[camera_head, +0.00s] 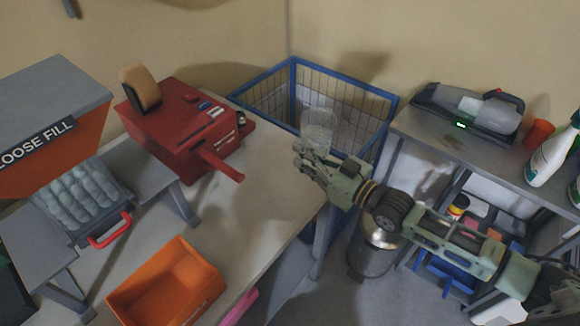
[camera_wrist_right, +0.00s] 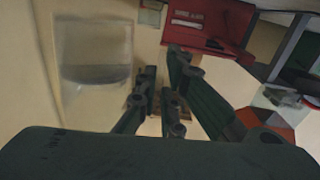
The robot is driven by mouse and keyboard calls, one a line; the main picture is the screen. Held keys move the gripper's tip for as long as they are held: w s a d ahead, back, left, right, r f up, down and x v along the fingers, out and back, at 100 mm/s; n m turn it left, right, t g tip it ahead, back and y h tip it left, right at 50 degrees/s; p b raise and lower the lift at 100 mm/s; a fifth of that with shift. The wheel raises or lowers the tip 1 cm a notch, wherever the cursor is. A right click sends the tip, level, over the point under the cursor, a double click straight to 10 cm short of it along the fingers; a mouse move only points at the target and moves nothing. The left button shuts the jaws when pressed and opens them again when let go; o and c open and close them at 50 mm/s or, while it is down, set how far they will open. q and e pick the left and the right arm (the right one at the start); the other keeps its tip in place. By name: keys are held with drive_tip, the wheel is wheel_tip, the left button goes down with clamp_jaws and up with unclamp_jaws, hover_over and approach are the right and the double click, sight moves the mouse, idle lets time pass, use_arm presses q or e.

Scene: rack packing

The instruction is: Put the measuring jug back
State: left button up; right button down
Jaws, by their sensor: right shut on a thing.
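The clear, see-through measuring jug (camera_head: 319,122) shows in the head view just above my right gripper (camera_head: 304,160), in front of the blue wire basket. In the right wrist view the jug (camera_wrist_right: 92,50) is at the upper left, beside the fingers of my right gripper (camera_wrist_right: 160,95). The right gripper is shut on the jug and holds it up near the right edge of the table. The exact grip point is hard to make out. My left gripper is not in view.
The blue wire basket (camera_head: 292,78) stands behind the table (camera_head: 262,190). A red machine (camera_head: 182,125), an orange tray (camera_head: 165,287) and a loose-fill box (camera_head: 60,110) are at the left. A grey shelf unit (camera_head: 440,150) at the right holds a vacuum (camera_head: 470,108) and bottles. A metal bin (camera_head: 371,250) is below.

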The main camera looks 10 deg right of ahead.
drive_tip(key=w+a+f, duration=0.1)
drive_tip(key=a, duration=0.1)
drive_tip(key=w+a+f, duration=0.1)
drive_tip(key=shift+w+a+f, duration=0.2)
drive_tip(key=shift+w+a, duration=0.1)
drive_tip(key=shift+a, duration=0.05)
wheel_tip(320, 180, down, 4)
drive_tip(key=shift+r+p, duration=0.2)
drive_tip(key=shift+p, duration=0.25)
drive_tip(key=shift+f, duration=0.2)
drive_tip(key=shift+f, duration=0.15)
drive_tip(key=c, duration=1.9)
unclamp_jaws()
drive_tip(key=shift+f, duration=0.1)
